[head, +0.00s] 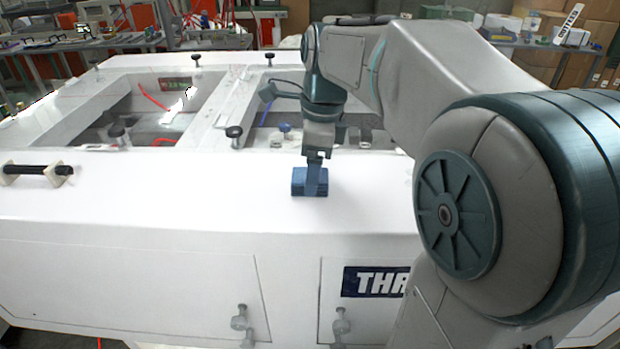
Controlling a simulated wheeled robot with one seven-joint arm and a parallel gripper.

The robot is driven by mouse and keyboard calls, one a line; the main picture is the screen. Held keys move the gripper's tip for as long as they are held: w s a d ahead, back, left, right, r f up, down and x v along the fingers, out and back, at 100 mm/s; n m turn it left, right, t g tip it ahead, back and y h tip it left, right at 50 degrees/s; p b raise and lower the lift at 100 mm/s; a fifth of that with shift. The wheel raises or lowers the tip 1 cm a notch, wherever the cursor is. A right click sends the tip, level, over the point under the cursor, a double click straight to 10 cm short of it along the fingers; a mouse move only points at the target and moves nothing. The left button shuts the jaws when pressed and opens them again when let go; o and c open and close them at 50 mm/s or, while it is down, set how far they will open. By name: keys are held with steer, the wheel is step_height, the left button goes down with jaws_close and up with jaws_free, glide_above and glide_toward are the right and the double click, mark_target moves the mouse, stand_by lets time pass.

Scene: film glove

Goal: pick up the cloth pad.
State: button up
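The cloth pad (299,182) is a small blue block-like pad on the white top of the large box, near its front edge. My gripper (316,178) points straight down over the pad. One blue-grey finger overlaps the pad's front face in the picture. The other finger is hidden, probably behind the first or the pad. I cannot tell whether the fingers touch the pad or how far apart they are. The pad appears to rest on the surface, with no clear gap under it.
The white box (150,215) has open, recessed bays behind the pad, with black knobs (234,134) on their rims. A black bar handle (38,170) is at the far left. The top left of the pad is clear. My arm covers much of the right side. Cluttered benches stand behind.

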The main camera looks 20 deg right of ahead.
steer(key=shift+a+f, duration=0.1)
steer(key=shift+f, duration=0.85)
steer(key=c, duration=1)
steer(key=shift+c, duration=0.2)
steer(key=shift+r, duration=0.1)
steer(key=shift+w+r, duration=0.1)
steer(key=shift+r, duration=0.45)
step_height(320, 180, up, 3)
steer(key=shift+f, duration=0.1)
steer(key=w+d+r, duration=0.1)
steer(key=w+r, duration=0.6)
steer(key=w, duration=0.4)
steer(key=shift+w+p, duration=0.3)
steer(key=shift+p, duration=0.05)
